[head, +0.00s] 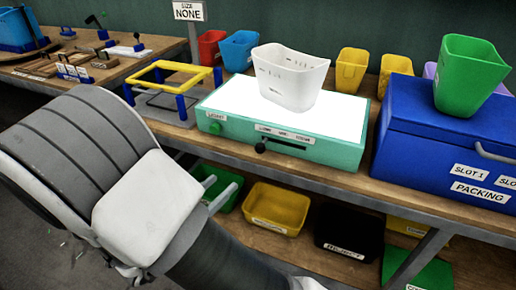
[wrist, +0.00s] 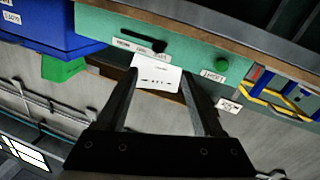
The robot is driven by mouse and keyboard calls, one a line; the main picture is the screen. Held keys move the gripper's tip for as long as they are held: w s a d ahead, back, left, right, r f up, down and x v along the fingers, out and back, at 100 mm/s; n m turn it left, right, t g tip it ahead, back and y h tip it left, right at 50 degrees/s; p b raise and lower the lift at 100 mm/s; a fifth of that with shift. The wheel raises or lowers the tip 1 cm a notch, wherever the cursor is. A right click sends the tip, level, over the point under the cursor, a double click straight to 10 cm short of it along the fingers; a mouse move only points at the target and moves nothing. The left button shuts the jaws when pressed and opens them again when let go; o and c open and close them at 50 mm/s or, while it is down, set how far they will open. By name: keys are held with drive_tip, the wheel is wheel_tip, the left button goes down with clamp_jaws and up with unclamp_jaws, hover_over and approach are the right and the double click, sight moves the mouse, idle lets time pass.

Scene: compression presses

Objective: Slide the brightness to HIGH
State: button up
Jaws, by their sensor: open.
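A teal light box (head: 340,151) with a bright white top stands on the bench. Its front has a black slider knob (head: 260,146) at the left end of a dark horizontal slot (head: 288,145), under a row of small labels. In the wrist view, which is turned over, the knob (wrist: 158,46) is at the slot's right end. A green button (head: 215,128) is left of the slider. My gripper (wrist: 160,73) is open, its fingers pointing toward the box front, apart from the knob. The head view does not clearly show my fingers.
A white translucent bin (head: 290,80) stands on the box top. A blue packing chest (head: 440,135) with a green bin (head: 470,75) is at the right. A yellow frame (head: 172,75) is at the left. Coloured bins, including a yellow one (head: 275,208), sit on the lower shelf.

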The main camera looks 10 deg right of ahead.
sight(257, 152)
drive_tip(key=b+x, duration=0.4)
drive_tip(key=x, duration=1.3)
drive_tip(key=shift+d+r, duration=0.2)
clamp_jaws()
idle(0.7)
